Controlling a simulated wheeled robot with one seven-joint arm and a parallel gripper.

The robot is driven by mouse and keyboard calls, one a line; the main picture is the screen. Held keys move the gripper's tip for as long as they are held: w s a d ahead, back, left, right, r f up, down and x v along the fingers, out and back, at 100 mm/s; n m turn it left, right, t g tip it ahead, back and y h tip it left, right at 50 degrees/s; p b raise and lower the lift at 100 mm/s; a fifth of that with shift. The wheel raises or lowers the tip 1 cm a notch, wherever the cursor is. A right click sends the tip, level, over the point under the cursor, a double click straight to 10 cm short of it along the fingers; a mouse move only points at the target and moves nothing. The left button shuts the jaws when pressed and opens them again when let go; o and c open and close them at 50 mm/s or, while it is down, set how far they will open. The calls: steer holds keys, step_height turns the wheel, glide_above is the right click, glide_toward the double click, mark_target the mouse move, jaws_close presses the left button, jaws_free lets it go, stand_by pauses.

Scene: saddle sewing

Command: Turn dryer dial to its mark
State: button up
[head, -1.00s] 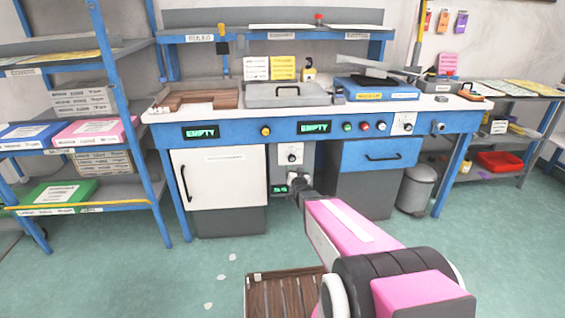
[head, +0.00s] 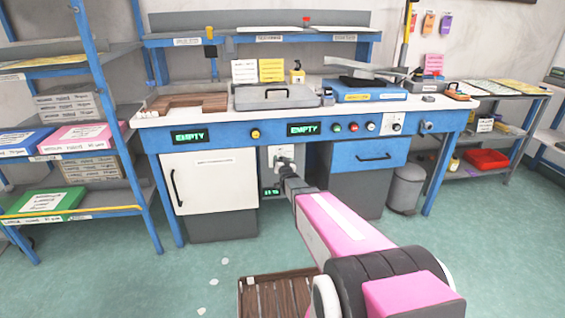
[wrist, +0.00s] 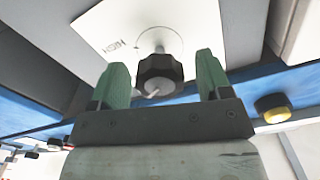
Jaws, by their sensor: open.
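The dryer dial (wrist: 158,75) is a black ridged knob with a pale pointer line, on a white plate (wrist: 112,27) bearing small dark lettering, seen turned over. In the wrist view my gripper (wrist: 161,63) is open, with one green finger on each side of the dial and a visible gap to each. I cannot tell how far the fingertips reach along the knob. The dial's mark is not clear. In the head view my gripper (head: 284,163) is at the white dial panel (head: 272,153) under the bench and largely hides the knob.
A small green display (head: 270,192) sits below the panel. A white cabinet door (head: 214,180) is to its left and a blue drawer (head: 368,155) to its right. The blue bench edge with a yellow button (head: 255,134) runs above. A slatted wooden thing (head: 275,295) is on the floor.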

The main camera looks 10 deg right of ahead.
steer(key=c, duration=0.9)
steer(key=n, duration=0.5)
steer(key=shift+n, duration=0.4)
steer(key=n, duration=0.6)
steer(key=o, duration=0.9)
